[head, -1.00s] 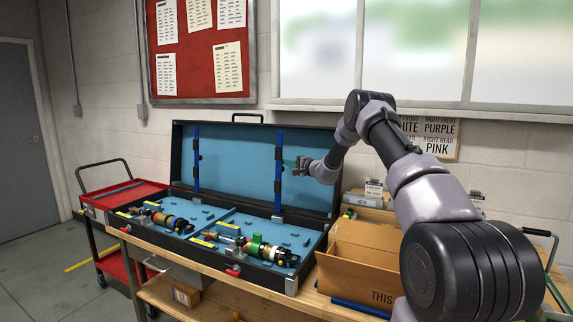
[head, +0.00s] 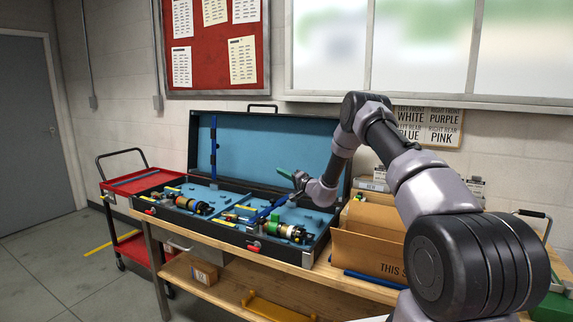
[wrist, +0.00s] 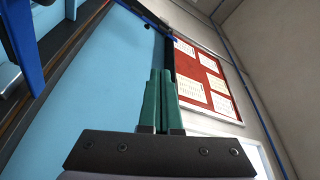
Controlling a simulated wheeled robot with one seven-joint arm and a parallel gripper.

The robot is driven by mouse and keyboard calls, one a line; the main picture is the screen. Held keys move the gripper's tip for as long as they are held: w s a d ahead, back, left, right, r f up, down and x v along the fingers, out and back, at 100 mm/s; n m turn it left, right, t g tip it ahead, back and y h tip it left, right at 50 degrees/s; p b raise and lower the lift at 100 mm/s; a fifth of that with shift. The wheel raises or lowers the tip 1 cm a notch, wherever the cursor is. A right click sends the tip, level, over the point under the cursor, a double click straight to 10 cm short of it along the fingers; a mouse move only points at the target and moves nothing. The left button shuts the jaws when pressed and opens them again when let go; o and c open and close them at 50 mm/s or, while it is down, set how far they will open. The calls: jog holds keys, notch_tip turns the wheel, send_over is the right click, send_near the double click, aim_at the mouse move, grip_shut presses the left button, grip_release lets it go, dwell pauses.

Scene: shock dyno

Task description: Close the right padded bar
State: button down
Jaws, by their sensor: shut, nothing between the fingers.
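The right padded bar (head: 271,208) is blue and swung down, lying low and slanted across the right half of the open case (head: 307,258), near the right shock (head: 287,231). I cannot tell whether it touches the shock or is fully down. My gripper (head: 284,173), with green fingers, is above the bar, in front of the blue lid lining. In the wrist view its fingers (wrist: 160,98) are pressed together and empty. A blue bar part (wrist: 22,45) shows at the upper left there.
The left padded bar (head: 213,148) stands upright against the lid. The left shock (head: 194,206) lies in the case. A cardboard box (head: 370,253) stands right of the case on the wooden bench. A red cart (head: 135,182) is at the left.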

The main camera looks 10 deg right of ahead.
send_over(274, 205)
jog(key=s, duration=0.4)
notch_tip(274, 205, down, 8)
jog(key=shift+d+f, duration=0.1)
jog(key=shift+f, duration=0.9)
